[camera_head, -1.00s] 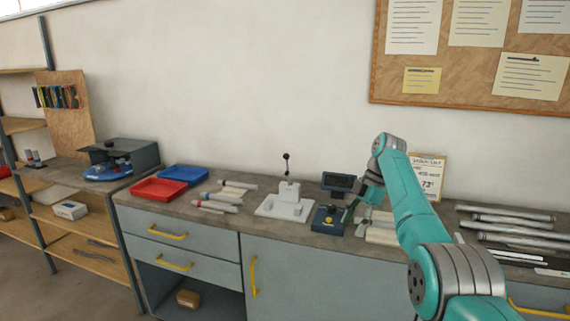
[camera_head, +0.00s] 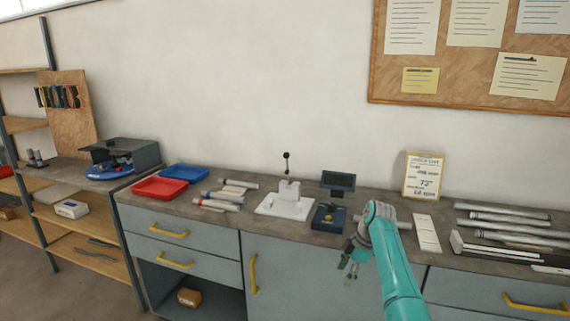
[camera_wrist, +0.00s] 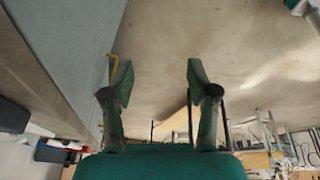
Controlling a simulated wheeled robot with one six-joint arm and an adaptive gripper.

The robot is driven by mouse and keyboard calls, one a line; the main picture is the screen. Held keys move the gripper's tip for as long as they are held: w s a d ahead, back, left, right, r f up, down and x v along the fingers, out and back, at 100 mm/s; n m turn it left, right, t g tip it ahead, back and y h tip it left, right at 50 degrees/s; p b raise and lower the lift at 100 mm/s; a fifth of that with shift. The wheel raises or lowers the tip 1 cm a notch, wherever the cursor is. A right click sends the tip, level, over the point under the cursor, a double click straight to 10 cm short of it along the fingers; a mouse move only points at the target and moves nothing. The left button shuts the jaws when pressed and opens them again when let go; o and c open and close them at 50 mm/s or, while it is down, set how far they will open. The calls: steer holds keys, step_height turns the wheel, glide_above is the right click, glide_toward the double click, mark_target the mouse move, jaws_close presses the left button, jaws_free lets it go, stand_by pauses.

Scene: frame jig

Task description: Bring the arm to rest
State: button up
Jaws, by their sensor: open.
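My gripper (camera_head: 350,262) is at the end of my teal arm in the head view, in front of the bench's front edge. It hangs low and points downward. In the wrist view my gripper (camera_wrist: 158,85) shows two green fingers spread apart with nothing between them. Behind them is the bare floor (camera_wrist: 165,30), with the grey cabinet front (camera_wrist: 75,50) along the left side.
The bench holds a white jig (camera_head: 286,202), a dark device with a yellow knob (camera_head: 328,218), a small screen (camera_head: 338,181), and red (camera_head: 160,187) and blue (camera_head: 185,173) trays. Metal tubes (camera_head: 505,225) lie at right. A notice board (camera_head: 470,50) hangs above.

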steer(key=s+f+m+t, duration=0.15)
steer(key=s+f, duration=0.25)
steer(key=f, duration=0.5)
steer(key=s+f+m+t+h, duration=0.1)
steer(key=s+f+m, duration=0.15)
steer(key=f, duration=0.55)
steer(key=s+f+m+t, duration=0.1)
steer(key=s+f, duration=0.3)
steer(key=f, duration=0.5)
steer(key=s+f+m+t+h, duration=0.1)
steer(key=s+f+m+t, duration=0.3)
steer(key=s, duration=0.6)
steer(key=s+f+m+g+h, duration=0.1)
steer(key=s+f, duration=0.4)
steer(key=s, duration=0.5)
steer(key=s+r+m+t, duration=0.2)
steer(key=s+r, duration=0.3)
steer(key=s, duration=0.7)
steer(key=s+r+m+t, duration=0.2)
steer(key=s+r+m, duration=0.15)
steer(key=s, duration=0.85)
steer(key=s+r+m+t, duration=0.1)
steer(key=s+r+t, duration=0.1)
steer(key=s+r, duration=0.5)
steer(key=s+r+m+t, duration=0.1)
steer(key=s+r, duration=0.6)
steer(key=r, duration=1)
steer(key=shift+a+r+m+t+h, duration=0.2)
steer(key=shift+m+t+h, duration=0.2)
steer(key=shift+m, duration=0.15)
